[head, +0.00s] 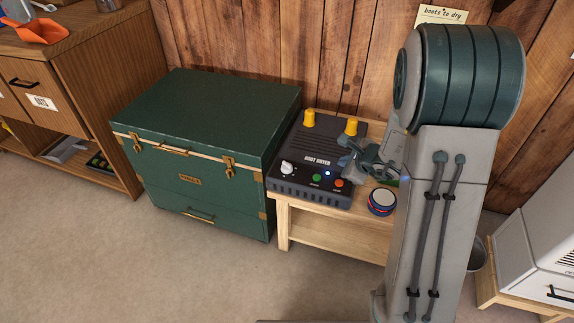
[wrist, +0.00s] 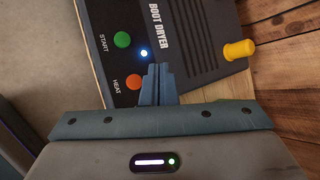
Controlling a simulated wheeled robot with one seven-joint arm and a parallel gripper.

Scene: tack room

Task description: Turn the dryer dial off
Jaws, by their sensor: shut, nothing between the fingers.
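The boot dryer (head: 313,168) is a dark box on a low wooden bench, with two yellow posts at its back. Its white dial (head: 288,168) is at the front left; I cannot read its setting. A green START button (head: 316,178), an orange HEAT button (head: 338,183) and a lit blue-white lamp (head: 327,173) are to its right. My gripper (head: 345,160) is over the right end of the dryer, right of the dial. In the wrist view, my gripper (wrist: 157,72) is shut and empty, beside the orange button (wrist: 134,82) and lamp (wrist: 144,53). The dial is out of that view.
A green trunk (head: 215,150) stands close against the bench's left side. A small round tin (head: 382,201) sits on the wooden bench (head: 330,227) right of the dryer. A plank wall is behind. A wooden cabinet (head: 110,75) stands far left, and floor is clear in front.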

